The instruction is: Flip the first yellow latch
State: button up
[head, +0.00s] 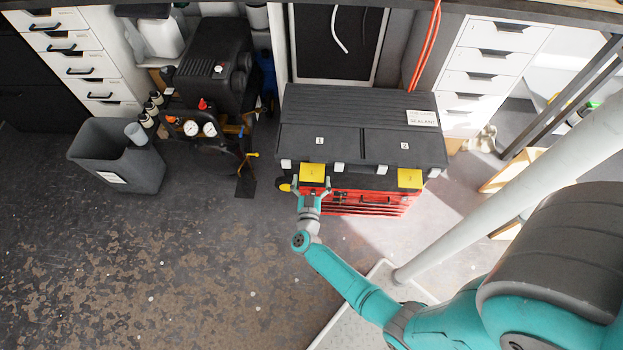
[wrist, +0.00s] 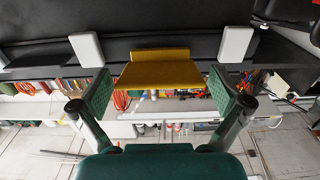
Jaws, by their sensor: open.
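A black toolbox lid (head: 345,110) sits over a red case (head: 370,204). Two yellow latches are on its front edge: the left one (head: 312,171) below the label 1, and the right one (head: 410,178) below the label 2. My gripper (head: 313,186) is at the left latch. In the wrist view, the yellow latch (wrist: 160,74) sticks out as a flat plate between the open green-padded fingers of my gripper (wrist: 166,98). A gap shows on each side of the plate, so the fingers look apart from it.
White tabs (head: 340,168) line the lid's front edge, and two (wrist: 87,47) flank the latch in the wrist view. A black compressor (head: 215,65) and a grey bin (head: 118,155) stand to the left. The floor (head: 190,260) in front is clear.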

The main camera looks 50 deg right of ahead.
jog(key=c, duration=0.9)
jog(key=shift+f, duration=0.1)
jog(key=shift+w+d+f+t+h, duration=0.1)
jog(key=shift+d+f+t+h, duration=0.05)
jog(key=shift+f+t+h, duration=0.55)
jog(key=shift+w+d+f+t+h, duration=0.1)
jog(key=shift+f+t+h, duration=0.25)
jog(key=shift+h, duration=0.55)
jog(key=shift+t, duration=0.35)
jog(key=shift+s+r, duration=0.1)
